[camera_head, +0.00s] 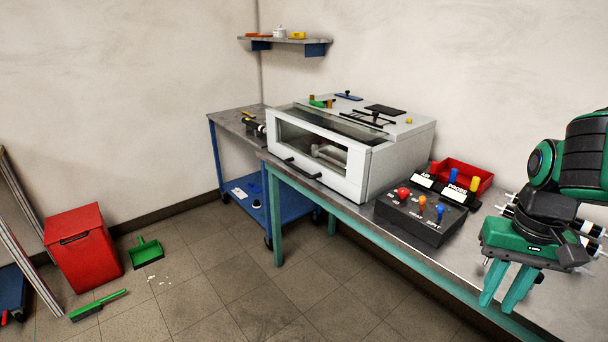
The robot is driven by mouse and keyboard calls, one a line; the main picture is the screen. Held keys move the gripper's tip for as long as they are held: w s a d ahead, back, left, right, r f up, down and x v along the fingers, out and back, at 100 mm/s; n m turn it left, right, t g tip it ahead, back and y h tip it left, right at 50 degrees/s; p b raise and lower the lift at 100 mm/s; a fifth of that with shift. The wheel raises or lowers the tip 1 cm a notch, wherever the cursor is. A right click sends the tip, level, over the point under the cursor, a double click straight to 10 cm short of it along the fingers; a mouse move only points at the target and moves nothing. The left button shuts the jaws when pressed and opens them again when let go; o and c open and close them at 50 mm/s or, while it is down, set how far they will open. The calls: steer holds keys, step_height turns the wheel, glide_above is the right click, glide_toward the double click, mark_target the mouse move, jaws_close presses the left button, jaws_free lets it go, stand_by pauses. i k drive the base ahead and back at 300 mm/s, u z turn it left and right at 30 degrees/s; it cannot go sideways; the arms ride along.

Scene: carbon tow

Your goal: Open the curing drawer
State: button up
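A white box-shaped machine (400,150) stands on the bench. Its front has a framed window panel (318,150) with a black bar handle (303,170) low on the left. This front looks flush with the body, so the drawer appears closed. A pale part shows dimly behind the glass. My gripper (499,303) hangs at the lower right with its green fingers pointing down. The fingers are apart with a narrow gap and nothing between them. It is well to the right of the handle, beyond the control box, and touches nothing that I can see.
A dark control box (418,218) with a red button and coloured levers stands between my gripper and the machine. A red tray (465,174) is behind it. A blue cart (228,160) stands at the left of the machine. The floor before the bench (290,315) is clear.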

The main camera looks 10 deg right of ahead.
mark_target(352, 182)
steer(key=k, duration=1.1)
steer(key=u, duration=0.3)
steer(key=i, duration=0.5)
steer(key=u, duration=0.6)
steer(key=i, duration=1.2)
steer(key=z, duration=0.1)
